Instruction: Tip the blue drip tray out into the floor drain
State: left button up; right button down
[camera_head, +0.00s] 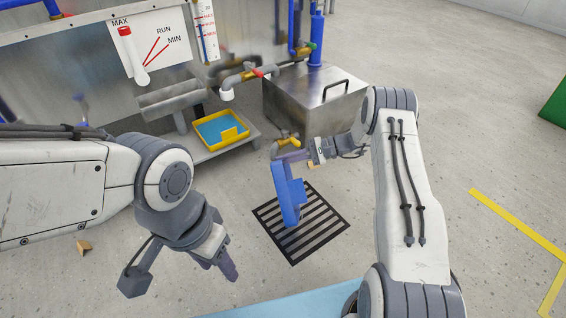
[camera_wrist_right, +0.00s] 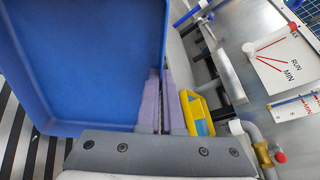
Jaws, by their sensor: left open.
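The blue drip tray (camera_head: 290,195) hangs steeply tilted, nearly on edge, above the dark slatted floor drain (camera_head: 318,228). My right gripper (camera_head: 296,157) is shut on the tray's edge at its upper end. In the right wrist view the tray (camera_wrist_right: 85,60) fills the left side, with the purple fingers (camera_wrist_right: 160,100) pinching its wall. The drain's slats (camera_wrist_right: 20,140) show below the tray there. I cannot make out any liquid in or falling from the tray. My left gripper (camera_head: 228,268) is open and empty, to the left of the drain and apart from the tray.
A yellow tray (camera_head: 242,135) with blue inside stands on a low grey shelf (camera_head: 205,153). A steel box (camera_head: 310,105) with a black handle stands behind the drain. Pipes and valves run along the station. Floor to the right is open, with yellow tape (camera_head: 520,228).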

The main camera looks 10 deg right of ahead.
jog(key=shift+a, duration=0.15)
jog(key=w+a+f+g+h+p, duration=0.1)
jog(key=a+f+h+p, duration=0.3)
jog(key=a, duration=0.2)
jog(key=w+a+f+h+p, duration=0.1)
jog(key=a+f+h+p, duration=0.35)
jog(key=a, duration=0.25)
jog(key=a+f+h+b, duration=0.1)
jog(key=f+h+b, duration=0.1)
jog(key=f+b, duration=0.1)
jog(key=f+h+b, duration=0.2)
jog(key=f+b, duration=0.1)
jog(key=a+f+g+h+b, duration=0.1)
jog(key=f+h+b, duration=0.1)
jog(key=f+b, duration=0.1)
jog(key=shift+w+a+f+h+b, duration=0.1)
jog(key=shift+a+f+h+b, duration=0.2)
jog(key=shift+f, duration=0.25)
jog(key=shift+r, duration=0.15)
jog(key=shift+r, duration=0.1)
